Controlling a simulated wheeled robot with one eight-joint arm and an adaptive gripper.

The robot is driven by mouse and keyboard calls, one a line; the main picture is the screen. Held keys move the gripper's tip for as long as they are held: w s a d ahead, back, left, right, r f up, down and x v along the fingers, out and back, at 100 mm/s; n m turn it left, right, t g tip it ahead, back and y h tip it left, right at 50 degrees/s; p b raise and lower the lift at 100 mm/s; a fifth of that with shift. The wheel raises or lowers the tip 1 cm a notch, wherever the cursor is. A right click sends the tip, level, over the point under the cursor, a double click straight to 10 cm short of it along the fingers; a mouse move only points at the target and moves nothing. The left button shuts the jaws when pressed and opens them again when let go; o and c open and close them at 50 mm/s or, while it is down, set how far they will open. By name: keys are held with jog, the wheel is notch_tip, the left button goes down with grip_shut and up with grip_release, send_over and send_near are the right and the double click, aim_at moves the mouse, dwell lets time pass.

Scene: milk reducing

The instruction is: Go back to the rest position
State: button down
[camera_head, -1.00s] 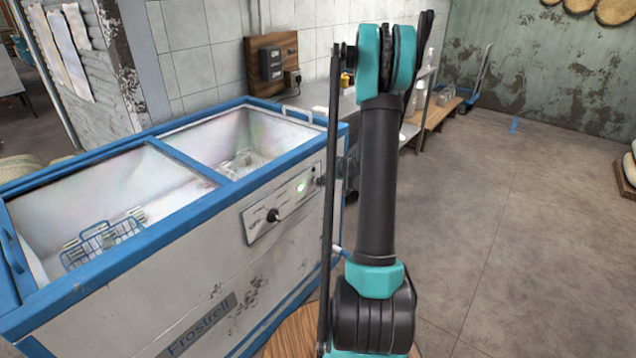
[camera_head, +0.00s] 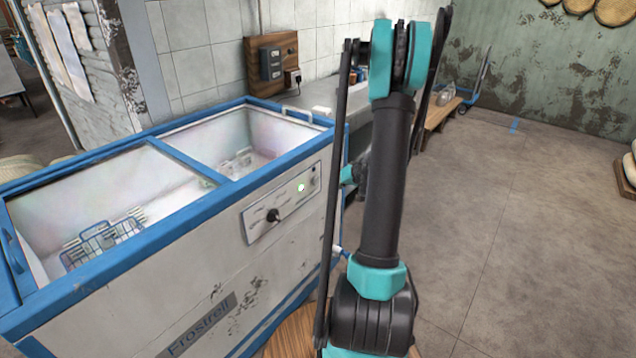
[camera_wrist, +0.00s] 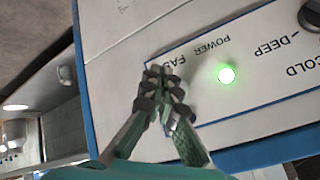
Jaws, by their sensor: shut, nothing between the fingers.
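My gripper (camera_wrist: 163,80) shows in the wrist view with its fingers closed together and empty. It appears over the edge of the control panel (camera_wrist: 262,98), near the words POWER and FAST; I cannot tell whether it touches. In the head view, my arm rises in front of the camera, and a teal part of it shows just right of the freezer's panel. The fingers are not clear there. The chest freezer (camera_head: 200,290) stands on the left. Its panel has a green light (camera_wrist: 226,75), lit, and a dark knob (camera_head: 273,215).
The freezer's top is open, with a blue wire basket (camera_head: 103,243) inside. A counter (camera_head: 345,102) stands behind it along the tiled wall. A low wooden pallet (camera_head: 440,113) and a blue trolley (camera_head: 478,90) are farther back.

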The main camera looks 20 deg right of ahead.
jog(key=shift+s+d, duration=0.15)
jog(key=shift+s, duration=0.05)
jog(key=s+a+r+g+h, duration=0.1)
jog(key=s+a+r, duration=0.2)
jog(key=s+a, duration=0.35)
jog(key=s+a+r+g+h, duration=0.1)
jog(key=s+a+r, duration=0.2)
jog(key=s+a, duration=0.35)
jog(key=s+n+g+h, duration=0.1)
jog(key=s+h, duration=0.1)
jog(key=s, duration=1.5)
jog(key=shift+a+f, duration=0.4)
